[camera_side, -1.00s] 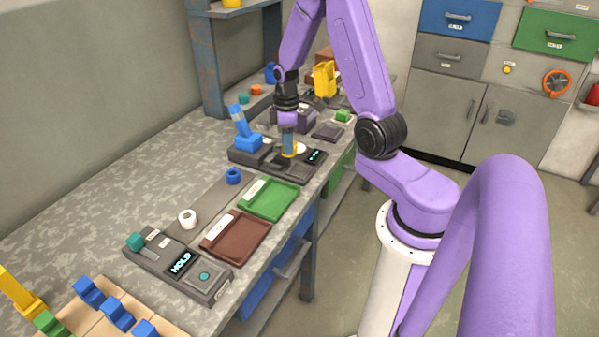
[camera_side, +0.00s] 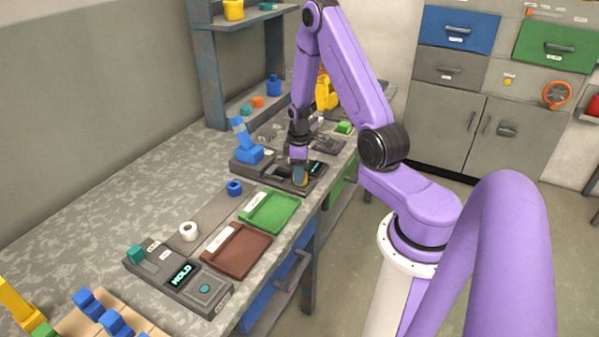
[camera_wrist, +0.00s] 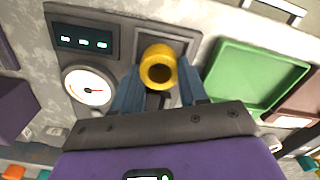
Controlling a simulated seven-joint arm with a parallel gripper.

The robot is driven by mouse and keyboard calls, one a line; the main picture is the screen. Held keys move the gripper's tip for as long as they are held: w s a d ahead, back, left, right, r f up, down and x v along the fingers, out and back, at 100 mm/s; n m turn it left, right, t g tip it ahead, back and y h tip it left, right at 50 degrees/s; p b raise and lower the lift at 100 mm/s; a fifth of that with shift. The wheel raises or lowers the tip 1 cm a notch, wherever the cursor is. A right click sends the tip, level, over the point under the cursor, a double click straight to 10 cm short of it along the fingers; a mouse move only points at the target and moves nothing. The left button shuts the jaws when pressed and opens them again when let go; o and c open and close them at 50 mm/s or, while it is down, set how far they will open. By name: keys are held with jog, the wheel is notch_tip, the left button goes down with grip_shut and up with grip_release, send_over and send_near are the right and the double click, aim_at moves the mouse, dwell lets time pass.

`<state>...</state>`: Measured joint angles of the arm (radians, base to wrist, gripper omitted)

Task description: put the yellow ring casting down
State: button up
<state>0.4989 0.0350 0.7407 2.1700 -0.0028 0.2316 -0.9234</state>
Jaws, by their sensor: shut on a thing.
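The yellow ring casting (camera_wrist: 158,66) is between the two blue-grey fingers of my gripper (camera_wrist: 155,92) in the wrist view. Its round opening faces the camera. My gripper is shut on it. In the side view my gripper (camera_side: 299,172) is low over the dark grey bench unit, and a bit of yellow ring (camera_side: 303,178) shows at its fingertips. In the wrist view the ring overlaps a square recess (camera_wrist: 180,42) in the dark unit (camera_wrist: 112,45). I cannot tell whether the ring touches it.
A gauge (camera_wrist: 89,88) and lit display (camera_wrist: 84,40) sit beside the recess. A green tray (camera_side: 269,211) and brown tray (camera_side: 236,250) lie nearer along the bench. White (camera_side: 188,231) and blue (camera_side: 234,187) rings stand on the bench.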

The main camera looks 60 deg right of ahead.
jog(key=shift+f, duration=0.25)
jog(key=o, duration=1.1)
jog(key=shift+r, duration=0.1)
notch_tip(320, 180, up, 12)
jog(key=a+r+n, duration=0.2)
jog(key=a+r, duration=0.2)
jog(key=a, duration=0.8)
jog(key=s+a+r+n, duration=0.2)
jog(key=s+a, duration=0.2)
jog(key=a, duration=0.4)
jog(key=s+a+r+n, duration=0.1)
jog(key=s+a, duration=0.1)
jog(key=s, duration=0.4)
jog(key=s+a+r+n, duration=0.1)
jog(key=s+a, duration=0.1)
jog(key=s, duration=0.3)
jog(key=s+a+r+n, duration=0.1)
jog(key=s+a+n, duration=0.1)
jog(key=s, duration=0.4)
jog(key=shift+s+a+r, duration=0.1)
jog(key=shift+s+a, duration=0.2)
jog(key=shift+a, duration=0.3)
